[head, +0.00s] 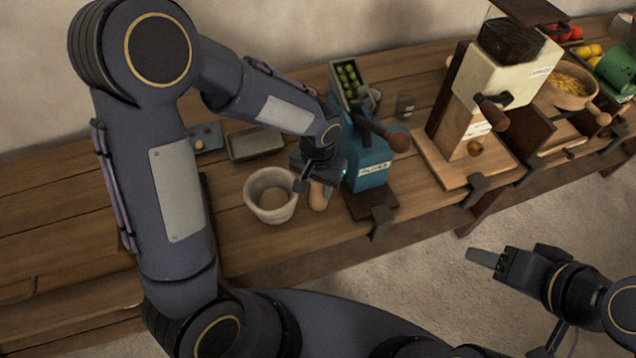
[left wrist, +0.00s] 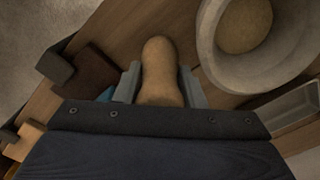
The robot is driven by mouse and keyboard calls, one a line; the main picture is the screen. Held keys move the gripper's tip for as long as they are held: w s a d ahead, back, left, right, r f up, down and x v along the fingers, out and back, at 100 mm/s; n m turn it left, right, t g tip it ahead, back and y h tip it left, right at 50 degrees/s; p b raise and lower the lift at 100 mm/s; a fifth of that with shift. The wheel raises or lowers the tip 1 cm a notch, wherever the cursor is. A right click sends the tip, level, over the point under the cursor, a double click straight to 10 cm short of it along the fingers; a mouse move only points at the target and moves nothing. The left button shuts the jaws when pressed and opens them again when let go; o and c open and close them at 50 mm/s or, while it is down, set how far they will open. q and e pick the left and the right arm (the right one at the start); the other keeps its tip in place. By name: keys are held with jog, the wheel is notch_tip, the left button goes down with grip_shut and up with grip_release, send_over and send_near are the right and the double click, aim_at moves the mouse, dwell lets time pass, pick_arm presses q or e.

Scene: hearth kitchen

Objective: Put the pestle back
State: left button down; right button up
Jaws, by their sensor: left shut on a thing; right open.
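The pestle (head: 318,196) is light brown and stands just right of the mortar in the head view. It also shows in the left wrist view (left wrist: 160,72), between the two fingers. My left gripper (head: 311,185) is shut on the pestle and hides its upper part. The mortar (head: 252,197) is a pale stone bowl on the wooden counter, with a tan patch inside. It also shows in the left wrist view (left wrist: 209,45). The pestle is beside the mortar, not in it. My right gripper (head: 485,258) is open and empty, in front of the counter.
A blue mill (head: 368,165) with a crank stands close right of the pestle. A grey tray (head: 254,143) lies behind the mortar. A large cream grinder (head: 505,78) stands further right. The counter (head: 80,215) has free room at the left.

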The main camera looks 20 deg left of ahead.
pick_arm(q)
jog(key=shift+f, duration=0.15)
jog(key=c, duration=0.9)
grip_release()
notch_tip(320, 180, up, 12)
jog(key=shift+r, duration=0.2)
jog(key=s+a+r+n+t+h, duration=0.1)
jog(key=s+a+t, duration=0.1)
jog(key=s, duration=0.3)
jog(key=s+a+r+n+t+h, duration=0.1)
jog(key=s+a, duration=0.3)
jog(key=s, duration=0.2)
jog(key=s+a+r+n+t+h, duration=0.1)
jog(key=s+a+n+t, duration=0.1)
jog(key=s, duration=0.3)
jog(key=shift+s+a+r+t+h, duration=0.15)
jog(key=shift+a+r+t+h, duration=0.2)
jog(key=shift+a, duration=0.25)
